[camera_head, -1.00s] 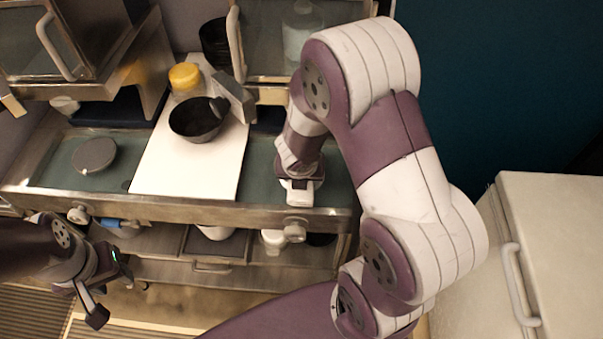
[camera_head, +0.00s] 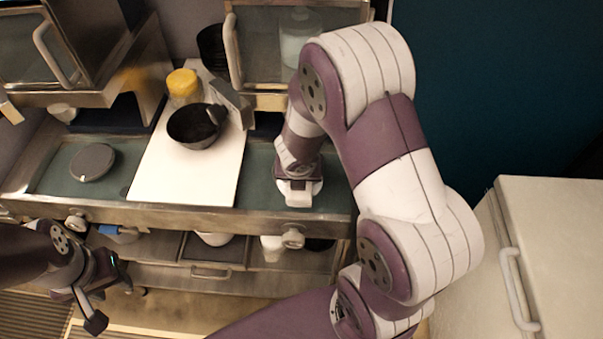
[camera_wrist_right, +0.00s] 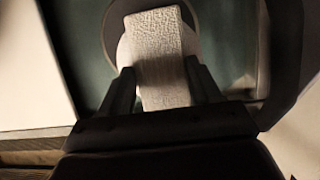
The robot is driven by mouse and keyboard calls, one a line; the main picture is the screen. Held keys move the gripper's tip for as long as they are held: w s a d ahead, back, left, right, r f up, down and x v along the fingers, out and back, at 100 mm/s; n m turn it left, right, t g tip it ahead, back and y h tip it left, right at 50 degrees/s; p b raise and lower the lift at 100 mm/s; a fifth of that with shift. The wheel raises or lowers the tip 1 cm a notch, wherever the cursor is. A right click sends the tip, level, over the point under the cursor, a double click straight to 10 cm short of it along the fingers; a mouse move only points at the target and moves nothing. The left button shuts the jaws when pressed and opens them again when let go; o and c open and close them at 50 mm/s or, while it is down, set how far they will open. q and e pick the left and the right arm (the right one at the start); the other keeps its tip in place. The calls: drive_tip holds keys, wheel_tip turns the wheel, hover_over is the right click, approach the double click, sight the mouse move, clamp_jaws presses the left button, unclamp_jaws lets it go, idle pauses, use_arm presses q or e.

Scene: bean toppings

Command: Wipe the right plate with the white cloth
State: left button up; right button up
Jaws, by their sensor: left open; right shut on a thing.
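My right gripper (camera_wrist_right: 158,72) is shut on the white cloth (camera_wrist_right: 162,45), a pale textured pad. The cloth also shows in the head view (camera_head: 298,198), low over the green counter. A round plate (camera_wrist_right: 110,28) lies under the cloth in the right wrist view, with a brownish rim and a white area. The cloth and gripper hide much of it, and I cannot tell whether cloth and plate touch. A dark grey round plate-like disc (camera_head: 92,161) lies at the counter's left. My left gripper (camera_head: 103,304) is open and empty, low in front of the counter.
A white board (camera_head: 180,178) lies mid-counter, with a black bowl (camera_head: 190,130) and a yellow-lidded jar (camera_head: 183,84) at its back. A metal rail (camera_head: 200,217) edges the counter front. A white cabinet (camera_head: 560,240) stands right.

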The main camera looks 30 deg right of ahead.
drive_tip(key=shift+s+a+f, duration=0.15)
drive_tip(key=shift+s+a, duration=0.3)
drive_tip(key=shift+s, duration=0.05)
drive_tip(key=shift+s+a, duration=0.15)
drive_tip(key=shift+s, duration=0.2)
drive_tip(key=shift+w, duration=0.1)
wheel_tip(320, 180, up, 3)
drive_tip(key=p, duration=0.2)
drive_tip(key=shift+p, duration=0.4)
drive_tip(key=s+a+r, duration=0.2)
drive_tip(key=s+a, duration=0.2)
drive_tip(key=s, duration=0.3)
drive_tip(key=shift+s+a, duration=0.25)
drive_tip(key=shift+s, duration=0.15)
